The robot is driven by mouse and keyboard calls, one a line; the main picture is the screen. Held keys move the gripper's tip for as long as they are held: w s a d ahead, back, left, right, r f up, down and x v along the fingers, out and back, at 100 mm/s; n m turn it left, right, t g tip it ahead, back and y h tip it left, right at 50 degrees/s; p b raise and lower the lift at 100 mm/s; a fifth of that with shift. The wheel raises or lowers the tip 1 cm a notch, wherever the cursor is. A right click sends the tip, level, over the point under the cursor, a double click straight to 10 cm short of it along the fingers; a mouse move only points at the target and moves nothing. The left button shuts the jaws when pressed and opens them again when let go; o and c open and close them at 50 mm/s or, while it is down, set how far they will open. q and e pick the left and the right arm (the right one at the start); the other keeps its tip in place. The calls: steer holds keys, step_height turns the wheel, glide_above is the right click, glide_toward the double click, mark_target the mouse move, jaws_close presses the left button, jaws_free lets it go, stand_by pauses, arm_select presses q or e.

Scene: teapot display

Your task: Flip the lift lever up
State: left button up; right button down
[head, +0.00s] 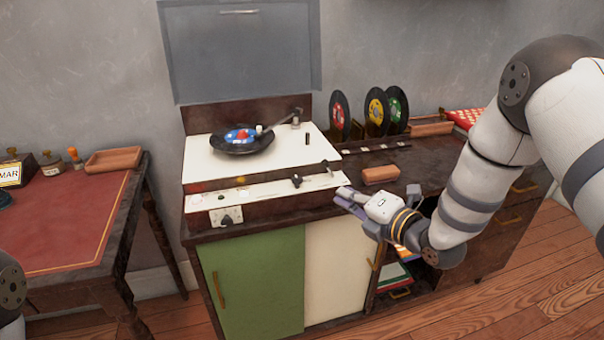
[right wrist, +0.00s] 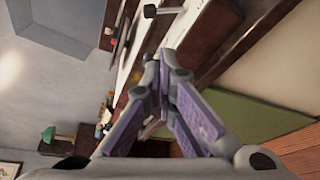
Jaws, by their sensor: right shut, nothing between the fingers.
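A record player with a cream top (head: 310,158) stands on the cabinet, with a black record (head: 240,147) and a tonearm (head: 284,119) on it. Its front strip carries a small dark lever (head: 297,181), with another small lever near the right end. I cannot tell for sure which is the lift lever. My right gripper (head: 341,198) is shut and empty, just right of the strip's right end and apart from the levers. In the right wrist view its fingertips (right wrist: 160,62) meet, and a knobbed metal lever (right wrist: 152,11) shows above them. My left gripper is out of view.
A brown block (head: 380,174) lies on the cabinet top right of the player, near my right gripper. Several records (head: 377,110) stand in a rack behind. The raised lid (head: 240,50) is at the back. A red-topped desk (head: 70,215) is at left.

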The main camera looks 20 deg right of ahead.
mark_target(320, 188)
steer(key=shift+w+r+n, duration=0.35)
steer(key=shift+r+n, duration=0.05)
steer(key=shift+r, duration=0.25)
steer(key=shift+s+d, duration=0.1)
steer(key=b+x, duration=0.2)
steer(key=x, duration=0.7)
steer(key=shift+w+f, duration=0.1)
steer(key=shift+w, duration=0.15)
steer(key=shift+w+a, duration=0.25)
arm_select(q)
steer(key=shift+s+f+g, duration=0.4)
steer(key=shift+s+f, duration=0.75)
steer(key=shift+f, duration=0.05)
